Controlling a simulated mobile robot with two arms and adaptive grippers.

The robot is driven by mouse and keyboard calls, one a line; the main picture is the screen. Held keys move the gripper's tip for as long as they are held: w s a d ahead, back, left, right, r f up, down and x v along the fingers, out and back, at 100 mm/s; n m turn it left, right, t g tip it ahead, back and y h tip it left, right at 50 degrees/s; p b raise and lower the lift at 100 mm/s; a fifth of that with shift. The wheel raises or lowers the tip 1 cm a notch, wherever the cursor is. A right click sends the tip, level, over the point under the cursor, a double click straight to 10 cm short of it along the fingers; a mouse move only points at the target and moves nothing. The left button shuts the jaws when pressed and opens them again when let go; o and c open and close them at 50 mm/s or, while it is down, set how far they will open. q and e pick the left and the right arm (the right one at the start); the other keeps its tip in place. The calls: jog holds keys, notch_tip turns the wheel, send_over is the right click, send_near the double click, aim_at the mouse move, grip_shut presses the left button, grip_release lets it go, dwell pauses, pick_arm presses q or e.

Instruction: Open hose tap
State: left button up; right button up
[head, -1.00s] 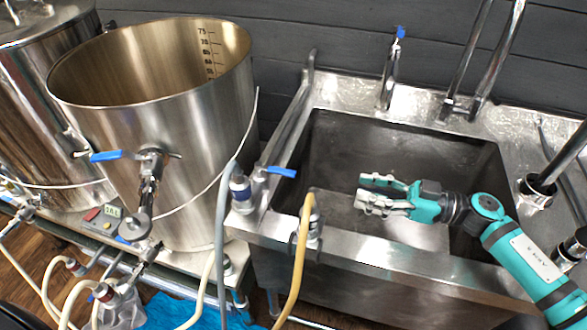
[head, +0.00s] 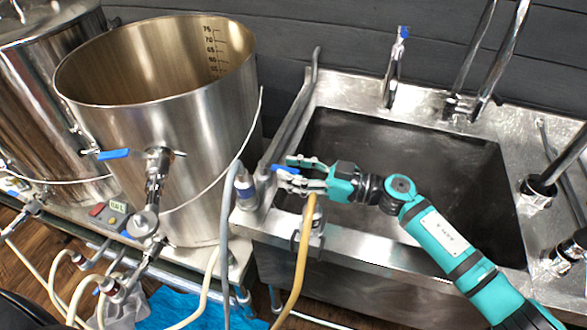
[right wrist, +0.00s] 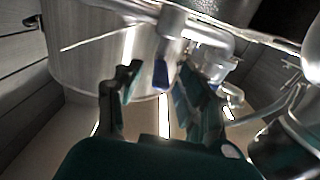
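The hose tap has a blue lever handle (head: 284,169) and stands at the sink's left front corner, beside a grey hose (head: 230,205). My right gripper (head: 289,172) is open, with its fingers apart and pointing left at the handle. In the right wrist view the blue handle (right wrist: 160,74) shows between the two open fingers (right wrist: 160,80), with a gap to each side. I see no firm contact with it. Part of the tap body is hidden behind the fingers in the head view. My left gripper is not in view.
A large steel kettle (head: 150,110) with its own blue-handled valve (head: 113,154) stands left of the tap. A yellow hose (head: 303,250) hangs over the sink's front rim below my gripper. The sink basin (head: 430,165) is empty and gives free room on the right.

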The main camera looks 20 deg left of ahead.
grip_shut()
dwell(0.4)
